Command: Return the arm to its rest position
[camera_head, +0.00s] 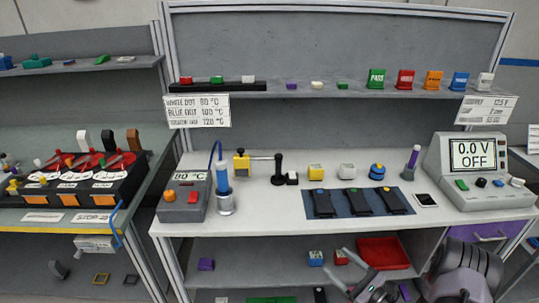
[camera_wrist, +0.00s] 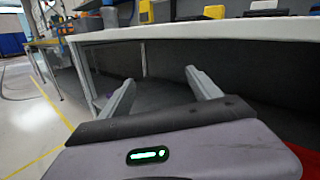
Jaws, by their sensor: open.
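My gripper (camera_head: 369,277) is at the bottom of the head view, low in front of the bench and below its worktop edge. My arm's dark wrist and links show at the lower right. In the wrist view my gripper (camera_wrist: 162,92) has its two grey fingers spread apart, with nothing between them. The fingers point toward the dark space under the white worktop (camera_wrist: 235,30). Most of my arm is outside the head view.
The white worktop (camera_head: 270,222) holds a heater unit (camera_head: 183,200), dark modules on a blue mat (camera_head: 319,211) and a voltage supply (camera_head: 475,165). A red tray (camera_head: 383,253) sits on the lower shelf beside my gripper. Open floor (camera_wrist: 35,125) shows at left in the wrist view.

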